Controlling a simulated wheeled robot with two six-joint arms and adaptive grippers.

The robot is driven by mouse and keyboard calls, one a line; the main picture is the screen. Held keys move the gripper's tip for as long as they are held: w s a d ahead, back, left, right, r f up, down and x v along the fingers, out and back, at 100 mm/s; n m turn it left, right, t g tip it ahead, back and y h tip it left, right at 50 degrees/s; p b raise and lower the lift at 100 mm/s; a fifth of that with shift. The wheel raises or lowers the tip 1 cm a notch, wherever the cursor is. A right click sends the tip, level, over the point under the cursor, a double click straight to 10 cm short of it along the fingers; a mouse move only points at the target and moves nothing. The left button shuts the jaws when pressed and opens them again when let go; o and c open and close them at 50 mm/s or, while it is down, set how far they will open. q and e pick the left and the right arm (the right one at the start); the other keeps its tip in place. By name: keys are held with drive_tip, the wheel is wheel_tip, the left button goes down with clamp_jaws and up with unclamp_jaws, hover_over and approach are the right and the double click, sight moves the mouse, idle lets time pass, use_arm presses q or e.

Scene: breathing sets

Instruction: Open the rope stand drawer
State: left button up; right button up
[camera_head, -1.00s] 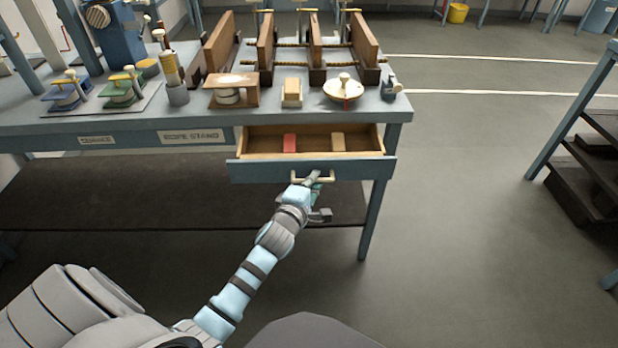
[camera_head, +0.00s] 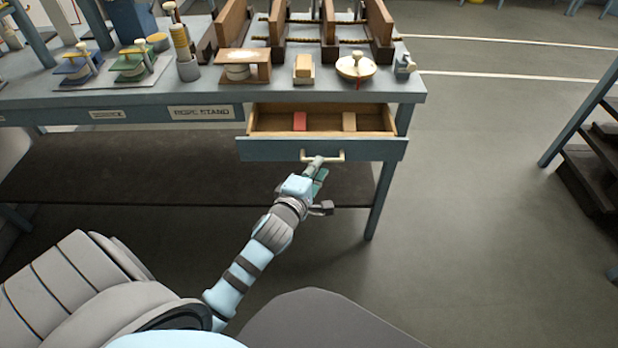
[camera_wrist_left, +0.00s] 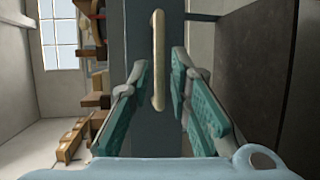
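The drawer (camera_head: 370,149) stands pulled out from the bench, to the right of the ROPE STAND label (camera_head: 202,113). Inside it lie a red block (camera_head: 300,122) and a tan block (camera_head: 349,122). Its pale bar handle (camera_head: 337,156) also shows in the left wrist view (camera_wrist_left: 158,50). My left gripper (camera_head: 317,168) is at the handle, in front of the drawer. In the left wrist view its green-padded fingers (camera_wrist_left: 160,68) are apart, with gaps on both sides of the handle. I cannot tell how far the handle reaches between them. My right gripper is out of view.
The bench top (camera_head: 215,88) holds wooden racks, a tan block (camera_head: 304,68) and a round pale disc (camera_head: 355,67) above the drawer. A dark lower shelf (camera_head: 130,180) lies below. A bench leg (camera_head: 382,200) stands right of my gripper.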

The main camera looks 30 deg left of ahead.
use_arm(q)
drive_tip(key=v, duration=0.7)
drive_tip(key=shift+s, duration=0.35)
drive_tip(key=shift+r, duration=0.1)
drive_tip(key=s+f+m+g+h+p, duration=0.1)
drive_tip(key=s+f+m+g, duration=0.4)
drive_tip(key=f+m, duration=0.65)
drive_tip(key=s+f+m+g+h+p, duration=0.1)
drive_tip(key=s+f+m+g, duration=0.4)
drive_tip(key=f, duration=1.2)
drive_tip(key=s+f+m+g+p, duration=0.1)
drive_tip(key=s+f, duration=0.2)
drive_tip(key=s, duration=0.6)
drive_tip(key=s+f+m+g+p, duration=0.1)
drive_tip(key=s+f, duration=0.3)
drive_tip(key=s, duration=0.5)
drive_tip(key=s+f+m+g+p, duration=0.1)
drive_tip(key=s+f+m+g, duration=0.1)
drive_tip(key=s, duration=0.7)
drive_tip(key=shift+d+f+m, duration=0.3)
drive_tip(key=shift+f+m, duration=0.05)
drive_tip(key=shift+f, duration=0.45)
